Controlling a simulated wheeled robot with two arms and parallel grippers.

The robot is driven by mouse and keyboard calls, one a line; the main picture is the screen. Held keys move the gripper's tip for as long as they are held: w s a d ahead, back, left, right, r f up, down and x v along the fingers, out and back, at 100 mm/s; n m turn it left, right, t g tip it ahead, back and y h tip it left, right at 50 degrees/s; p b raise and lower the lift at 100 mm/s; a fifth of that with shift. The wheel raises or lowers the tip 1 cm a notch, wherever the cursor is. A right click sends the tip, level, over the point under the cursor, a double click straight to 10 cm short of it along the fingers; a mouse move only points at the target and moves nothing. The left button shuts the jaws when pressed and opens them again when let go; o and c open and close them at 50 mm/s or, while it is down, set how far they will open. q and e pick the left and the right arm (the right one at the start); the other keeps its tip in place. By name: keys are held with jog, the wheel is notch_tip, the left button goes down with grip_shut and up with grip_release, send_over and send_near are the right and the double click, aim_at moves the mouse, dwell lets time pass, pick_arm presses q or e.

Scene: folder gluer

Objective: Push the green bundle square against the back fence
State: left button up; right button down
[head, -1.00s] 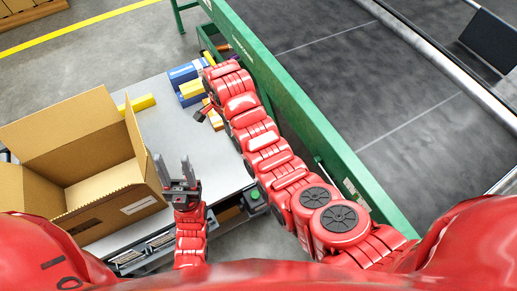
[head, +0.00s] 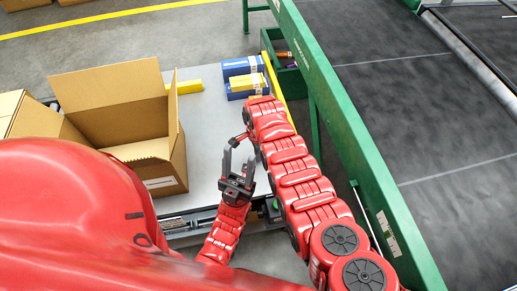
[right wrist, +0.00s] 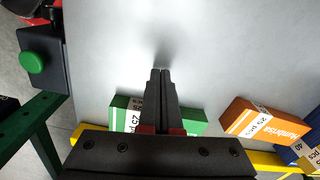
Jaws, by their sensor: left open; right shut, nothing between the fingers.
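The green bundle (right wrist: 190,116), with a white label, lies on the grey table in the right wrist view. My right gripper (right wrist: 160,74) is shut and empty. Its fingers cross in front of the bundle and hide its middle; their tips show past its far side, over bare table. I cannot tell whether they touch it. A yellow fence (right wrist: 262,160) runs behind the bundle, partly hidden by my gripper. In the head view my right arm hides the green bundle. My left gripper (head: 240,154) is open and empty above the table's near part.
An orange bundle (right wrist: 264,122) lies right of the green one, with blue bundles (head: 243,66) beyond. An open cardboard box (head: 120,105) stands left on the table (head: 205,125). A green frame (head: 345,130) runs along the right. A green button (right wrist: 33,62) sits at a table corner.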

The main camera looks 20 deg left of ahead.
jog(key=shift+w+d+f, duration=0.15)
jog(key=shift+w+f, duration=0.05)
jog(key=shift+f, duration=0.15)
jog(key=shift+w+d, duration=0.85)
jog(key=shift+d, duration=0.05)
jog(key=shift+w+d+r+b, duration=0.1)
jog(key=shift+w+d+b, duration=0.25)
jog(key=shift+w+d, duration=0.05)
jog(key=shift+w+d+b, duration=0.6)
jog(key=shift+w+d, duration=0.15)
jog(key=shift+d, duration=0.05)
